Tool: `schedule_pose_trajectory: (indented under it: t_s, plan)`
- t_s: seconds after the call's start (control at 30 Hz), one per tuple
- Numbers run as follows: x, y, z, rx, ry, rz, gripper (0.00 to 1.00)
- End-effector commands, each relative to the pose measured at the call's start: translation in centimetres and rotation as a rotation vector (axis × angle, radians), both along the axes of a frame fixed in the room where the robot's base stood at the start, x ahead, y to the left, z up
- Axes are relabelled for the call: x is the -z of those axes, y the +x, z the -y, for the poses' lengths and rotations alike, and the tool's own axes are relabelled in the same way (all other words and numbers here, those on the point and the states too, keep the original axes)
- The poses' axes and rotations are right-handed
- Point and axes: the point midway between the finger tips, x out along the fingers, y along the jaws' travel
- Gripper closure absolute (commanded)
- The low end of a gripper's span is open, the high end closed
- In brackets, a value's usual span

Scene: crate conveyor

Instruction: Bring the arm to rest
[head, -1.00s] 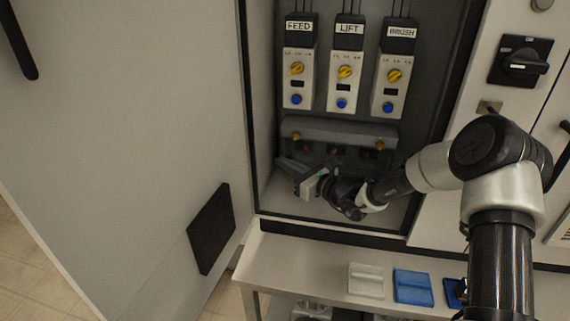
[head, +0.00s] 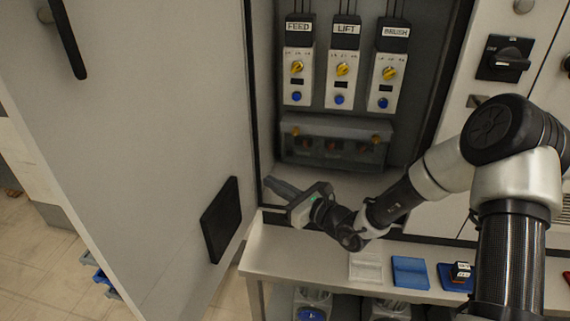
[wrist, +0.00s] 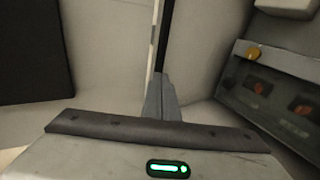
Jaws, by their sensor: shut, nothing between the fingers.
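My gripper (head: 276,185) is in the lower left of the open cabinet in the head view, near the hinge side of the open door (head: 140,130). Its fingers are together with nothing between them. In the wrist view the shut fingers (wrist: 160,97) point at the cabinet's lower corner, by the dark door edge strip. My arm reaches in from the right, over the bench. A low covered terminal box (head: 335,145) with yellow knobs is right of and above the gripper. It shows at the right of the wrist view (wrist: 270,95).
Units labelled FEED (head: 297,75), LIFT (head: 342,75) and BRUSH (head: 385,80) hang above. The bench (head: 290,255) below carries a white tray (head: 366,267), a blue tray (head: 411,272) and a darker blue tray (head: 447,275) with a black part. A rotary switch (head: 505,58) is at upper right.

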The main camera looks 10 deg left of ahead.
Motion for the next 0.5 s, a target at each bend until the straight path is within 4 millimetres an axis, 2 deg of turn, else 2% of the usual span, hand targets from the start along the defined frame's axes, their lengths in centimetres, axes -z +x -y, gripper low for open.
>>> schedule_pose_trajectory:
  t_s: [0.07, 0.17, 0.27, 0.37, 0.5]
  plan:
    - [-1.1, -1.0, -0.2, -0.042, -0.031, 0.044, 1.00]
    - [-3.5, -3.5, -0.8, -0.159, -0.119, 0.158, 1.00]
    - [-5.9, -7.4, -0.8, -0.329, -0.263, 0.317, 1.00]
    - [-7.4, -11.6, 0.2, -0.500, -0.429, 0.470, 1.00]
    - [-8.6, -16.8, 3.4, -0.718, -0.688, 0.667, 1.00]
